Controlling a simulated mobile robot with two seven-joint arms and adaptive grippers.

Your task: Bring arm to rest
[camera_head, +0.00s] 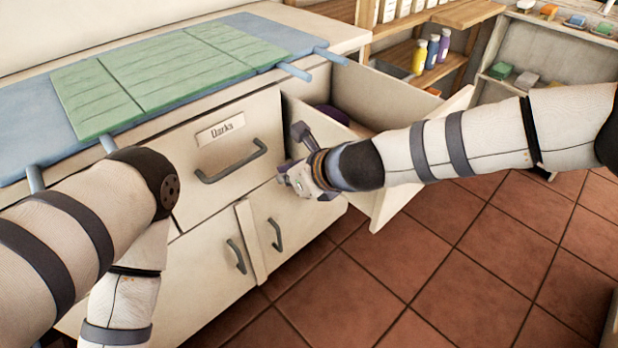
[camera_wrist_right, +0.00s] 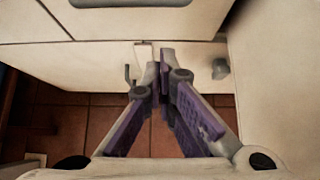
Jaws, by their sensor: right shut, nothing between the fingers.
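My right arm (camera_head: 470,140) reaches in from the right, across the front of an open drawer (camera_head: 375,90). My right gripper (camera_head: 290,176) is at the cabinet front, beside the drawer labelled "Darks" (camera_head: 225,148). In the right wrist view the purple-padded fingers (camera_wrist_right: 160,72) meet at their tips, shut and empty, in front of the pale cabinet doors. My left arm (camera_head: 60,235) comes in from the left and bends downward; its gripper is out of view.
A dark purple item (camera_head: 333,114) is partly visible in the open drawer. Bottles (camera_head: 432,50) stand on a wooden shelf behind. The tiled floor (camera_head: 440,260) in front is clear.

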